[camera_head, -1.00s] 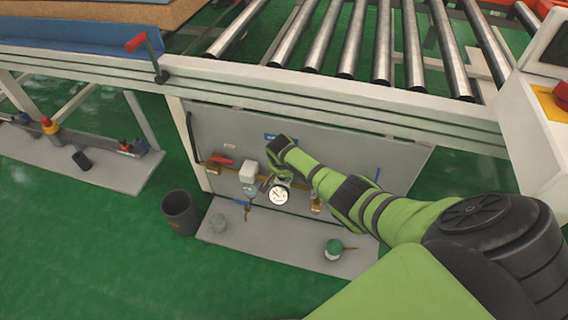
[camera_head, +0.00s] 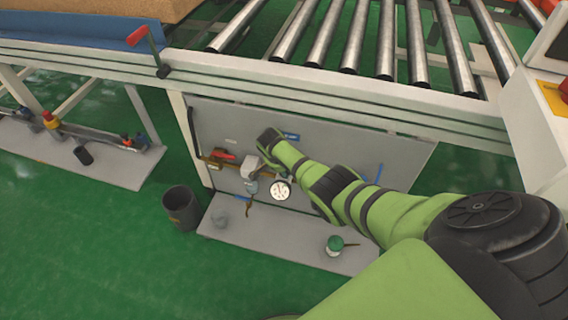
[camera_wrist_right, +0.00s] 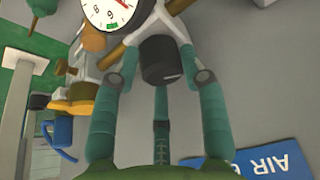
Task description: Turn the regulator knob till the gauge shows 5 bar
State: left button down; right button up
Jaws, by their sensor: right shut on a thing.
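The black regulator knob (camera_wrist_right: 160,72) sits between the teal fingers of my right gripper (camera_wrist_right: 157,78), which is shut on it. In the head view, my right gripper (camera_head: 268,145) is at the grey panel, up and left of the gauge; it hides the knob there. The round white gauge (camera_head: 280,190) is on the panel. In the right wrist view the gauge (camera_wrist_right: 115,12) is upside down and cut by the top edge; part of a red needle shows, but I cannot read its value. My left gripper is not in view.
Brass pipework with a red-handled valve (camera_head: 223,155) and a white box (camera_head: 250,170) lie left of the gauge. A green-topped can (camera_head: 334,245) stands on the lower grey shelf (camera_head: 290,240). A dark bin (camera_head: 182,210) stands on the green floor. Rollers run above the panel.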

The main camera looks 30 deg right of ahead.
aim_at(279, 185)
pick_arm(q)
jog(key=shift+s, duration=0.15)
pick_arm(e)
jog(key=shift+w+d+r, duration=0.25)
jog(key=shift+w+r, duration=0.15)
jog(key=shift+w, duration=0.05)
jog(key=o, duration=1.1)
jog(key=shift+f, duration=0.1)
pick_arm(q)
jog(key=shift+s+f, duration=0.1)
pick_arm(e)
jog(key=shift+s+f, duration=0.1)
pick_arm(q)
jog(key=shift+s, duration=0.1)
pick_arm(e)
jog(key=shift+s+a+f, duration=0.1)
jog(key=v, duration=1.2)
